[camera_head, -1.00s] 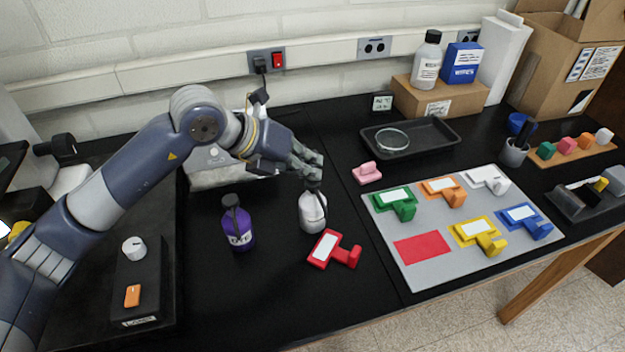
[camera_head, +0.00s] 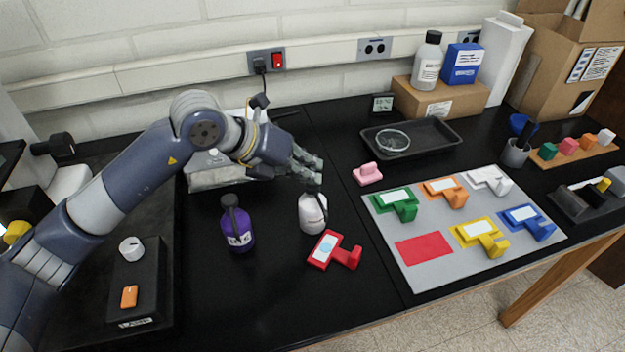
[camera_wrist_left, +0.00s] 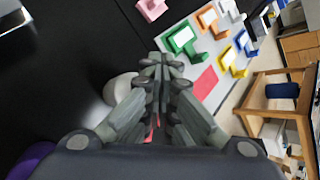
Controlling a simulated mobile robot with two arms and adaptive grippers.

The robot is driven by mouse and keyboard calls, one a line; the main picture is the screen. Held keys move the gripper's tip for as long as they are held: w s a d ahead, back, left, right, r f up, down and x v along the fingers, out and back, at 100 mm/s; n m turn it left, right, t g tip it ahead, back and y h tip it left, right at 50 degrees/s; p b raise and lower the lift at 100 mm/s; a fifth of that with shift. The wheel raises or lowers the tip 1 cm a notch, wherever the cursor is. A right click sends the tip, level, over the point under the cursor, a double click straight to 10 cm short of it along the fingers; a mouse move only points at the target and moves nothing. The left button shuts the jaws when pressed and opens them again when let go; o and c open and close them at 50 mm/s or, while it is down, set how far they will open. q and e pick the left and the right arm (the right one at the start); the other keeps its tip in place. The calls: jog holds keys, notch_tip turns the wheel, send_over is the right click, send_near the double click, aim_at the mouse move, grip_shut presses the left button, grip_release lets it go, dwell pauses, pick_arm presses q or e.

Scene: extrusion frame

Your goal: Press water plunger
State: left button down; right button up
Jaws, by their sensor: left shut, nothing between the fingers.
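A white bottle (camera_head: 312,214) with a dark plunger top stands upright on the black bench, left of the grey mat. My left gripper (camera_head: 316,170) is shut and empty, with its fingertips just above the bottle's top. I cannot tell whether they touch the plunger. In the left wrist view the shut fingers (camera_wrist_left: 163,65) point forward, and the white bottle (camera_wrist_left: 118,88) shows partly behind them. A red block with a label plate (camera_head: 334,251) lies in front of the bottle; its plate has a pale blue patch. My right gripper is not in view.
A purple bottle (camera_head: 238,228) stands left of the white one. The grey mat (camera_head: 430,272) carries several coloured blocks. A pink block (camera_head: 368,174) and a black tray (camera_head: 440,133) with a round dish lie behind. The front bench is clear.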

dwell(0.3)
pick_arm(q)
jog(key=shift+r+p, duration=0.65)
jog(key=shift+r, duration=0.6)
jog(key=shift+r, duration=0.1)
jog(key=shift+r+p, duration=1.3)
jog(key=shift+r, duration=1.1)
